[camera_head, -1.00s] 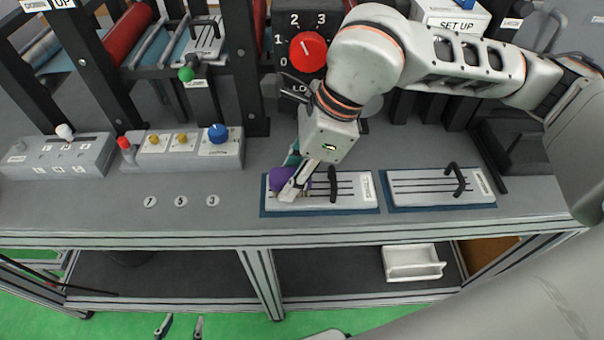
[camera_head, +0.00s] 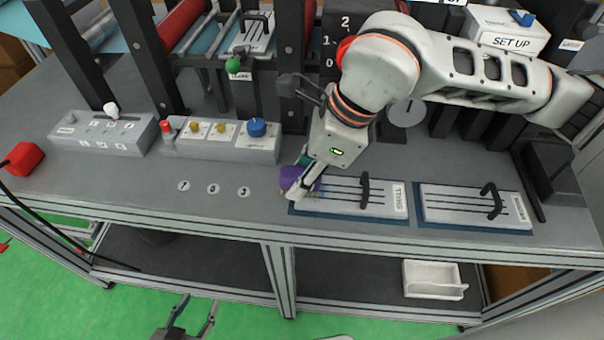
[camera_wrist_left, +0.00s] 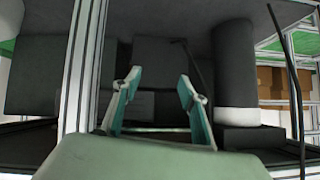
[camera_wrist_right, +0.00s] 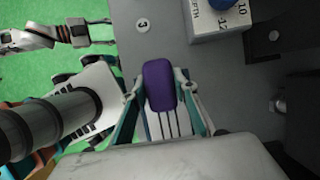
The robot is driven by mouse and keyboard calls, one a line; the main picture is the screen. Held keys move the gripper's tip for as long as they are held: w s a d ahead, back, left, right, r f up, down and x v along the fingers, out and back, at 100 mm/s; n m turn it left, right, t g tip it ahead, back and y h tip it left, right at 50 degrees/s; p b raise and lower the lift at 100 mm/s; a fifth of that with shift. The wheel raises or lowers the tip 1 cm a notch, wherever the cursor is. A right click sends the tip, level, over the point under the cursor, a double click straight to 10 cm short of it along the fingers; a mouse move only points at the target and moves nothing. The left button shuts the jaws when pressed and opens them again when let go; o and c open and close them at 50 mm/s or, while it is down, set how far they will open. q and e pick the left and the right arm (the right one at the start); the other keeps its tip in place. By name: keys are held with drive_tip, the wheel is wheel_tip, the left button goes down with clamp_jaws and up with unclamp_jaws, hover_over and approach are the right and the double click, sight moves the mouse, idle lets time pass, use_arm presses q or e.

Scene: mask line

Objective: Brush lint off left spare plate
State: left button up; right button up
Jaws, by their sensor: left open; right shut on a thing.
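Two spare plates lie side by side on the bench, each pale grey with dark lengthwise lines and a black handle on a blue base. The left spare plate (camera_head: 340,195) is nearer the middle; the right plate (camera_head: 465,207) is beside it. My right gripper (camera_head: 306,186) is shut on a purple brush (camera_head: 290,178) at the left plate's left end. The brush also shows between the fingers in the right wrist view (camera_wrist_right: 160,86). Its underside, bristle contact and any lint cannot be made out. My left gripper (camera_head: 195,314) is open and empty, low in front of the bench.
Control boxes with knobs (camera_head: 220,138) and switches (camera_head: 103,135) stand on the left of the bench. A red block (camera_head: 22,158) is at far left. A white bin (camera_head: 432,280) sits on the lower shelf. Clear bench top lies left of the plates.

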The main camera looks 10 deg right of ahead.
sight(319, 179)
drive_tip(key=shift+s+d, duration=0.2)
drive_tip(key=shift+d, duration=0.55)
drive_tip(key=shift+s+d, duration=0.25)
drive_tip(key=shift+d, duration=0.6)
drive_tip(key=shift+s+d, duration=0.2)
drive_tip(key=shift+d, duration=0.55)
drive_tip(key=shift+s+d, duration=0.2)
drive_tip(key=shift+d, duration=0.45)
drive_tip(key=shift+s+d+f, duration=0.1)
drive_tip(key=shift+s+d, duration=0.05)
drive_tip(key=shift+d, duration=0.2)
drive_tip(key=shift+r+p, duration=0.4)
drive_tip(key=shift+r, duration=0.05)
drive_tip(key=shift+r+p, duration=1.35)
drive_tip(key=shift+r, duration=1.35)
use_arm(q)
wheel_tip(319, 179, up, 6)
drive_tip(key=w+t, duration=0.1)
drive_tip(key=w, duration=0.2)
